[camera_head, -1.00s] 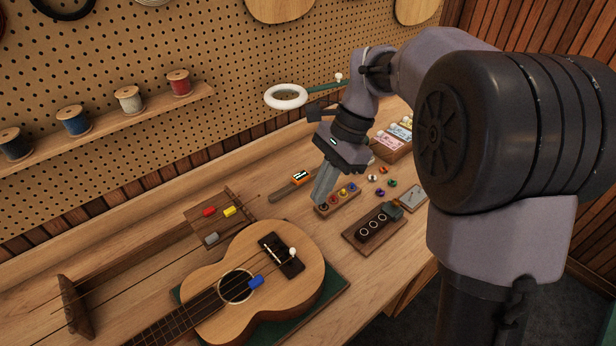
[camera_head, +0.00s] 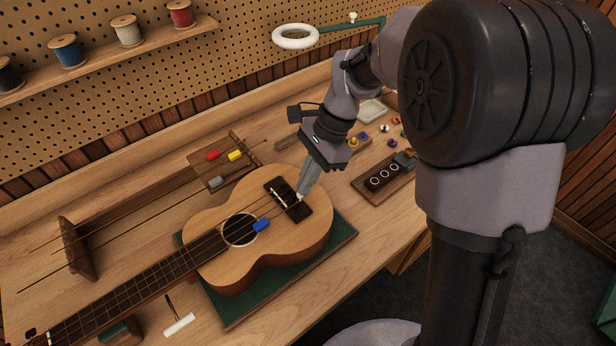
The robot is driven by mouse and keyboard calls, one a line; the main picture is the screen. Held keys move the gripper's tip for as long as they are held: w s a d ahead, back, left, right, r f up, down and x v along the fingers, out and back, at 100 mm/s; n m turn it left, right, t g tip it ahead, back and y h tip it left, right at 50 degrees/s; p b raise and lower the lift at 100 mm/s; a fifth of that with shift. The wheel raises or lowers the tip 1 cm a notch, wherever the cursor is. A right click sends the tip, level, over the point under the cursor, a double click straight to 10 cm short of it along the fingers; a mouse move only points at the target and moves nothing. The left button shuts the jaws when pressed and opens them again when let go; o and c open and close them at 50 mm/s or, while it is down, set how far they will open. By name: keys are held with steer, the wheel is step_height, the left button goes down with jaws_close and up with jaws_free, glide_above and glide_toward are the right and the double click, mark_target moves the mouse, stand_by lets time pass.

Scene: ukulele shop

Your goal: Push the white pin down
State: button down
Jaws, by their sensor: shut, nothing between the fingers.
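The ukulele (camera_head: 272,243) lies face up on a green mat (camera_head: 300,272), its neck toward the lower left. Its dark bridge (camera_head: 303,211) is at the right part of the body. My gripper (camera_head: 302,193) is shut and empty, pointing down with its fingertips at the right side of the bridge. The white pin (camera_head: 298,200) shows only as a small pale spot at the fingertips. The fingers hide most of it, so I cannot tell how high it stands or whether they touch it.
A blue piece (camera_head: 262,226) lies by the sound hole. A wooden block with coloured pieces (camera_head: 222,163) stands behind the ukulele. A dark holder with rings (camera_head: 384,177) is to the right.

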steer(key=shift+f, duration=0.1)
steer(key=shift+f+b, duration=0.5)
steer(key=shift+f, duration=0.45)
steer(key=shift+s+d+f, duration=0.15)
steer(key=shift+f, duration=0.05)
